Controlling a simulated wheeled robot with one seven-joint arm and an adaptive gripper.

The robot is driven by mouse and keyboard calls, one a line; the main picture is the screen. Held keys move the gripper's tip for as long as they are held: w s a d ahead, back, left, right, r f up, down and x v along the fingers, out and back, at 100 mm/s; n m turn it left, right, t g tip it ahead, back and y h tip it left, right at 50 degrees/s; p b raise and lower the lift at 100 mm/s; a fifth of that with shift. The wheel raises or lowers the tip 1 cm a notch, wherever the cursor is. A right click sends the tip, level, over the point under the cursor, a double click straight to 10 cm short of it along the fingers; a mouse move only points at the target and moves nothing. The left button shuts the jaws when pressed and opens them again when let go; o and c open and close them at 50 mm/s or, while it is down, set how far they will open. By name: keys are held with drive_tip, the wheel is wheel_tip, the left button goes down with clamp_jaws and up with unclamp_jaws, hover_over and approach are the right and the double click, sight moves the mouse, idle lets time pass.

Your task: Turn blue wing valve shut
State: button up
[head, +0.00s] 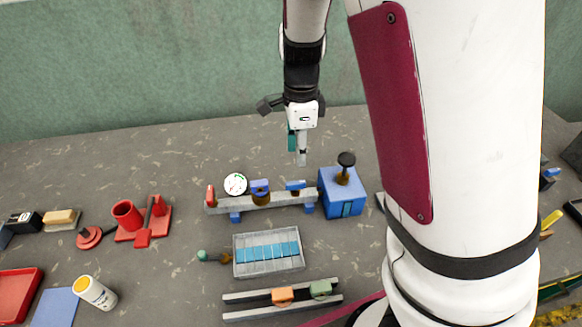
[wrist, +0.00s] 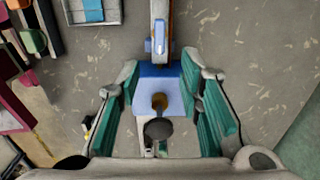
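The blue wing valve (head: 295,185) sits on the right part of a grey horizontal pipe (head: 222,207), close to a blue box. In the wrist view the blue wing (wrist: 160,38) shows above the box, lying along the pipe. My gripper (head: 301,160) hangs above and behind the pipe, apart from the valve. In the wrist view my gripper (wrist: 162,108) is open, its two green-padded fingers wide apart. The blue box (head: 341,203) with a black knob (head: 346,159) shows between the fingers in that view. Nothing is held.
A white gauge (head: 235,184), a red handle (head: 210,194) and another blue fitting (head: 260,187) are on the pipe. In front are a compartment tray (head: 240,268) and a grey rail (head: 240,298). Red fixtures (head: 127,214) stand left. Bare tabletop lies behind the pipe.

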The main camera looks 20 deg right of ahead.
sight(298, 183)
wheel_tip(298, 183, down, 10)
drive_tip(key=shift+f+b, duration=0.25)
drive_tip(key=shift+b, duration=0.6)
drive_tip(key=shift+c, duration=0.5)
clamp_jaws()
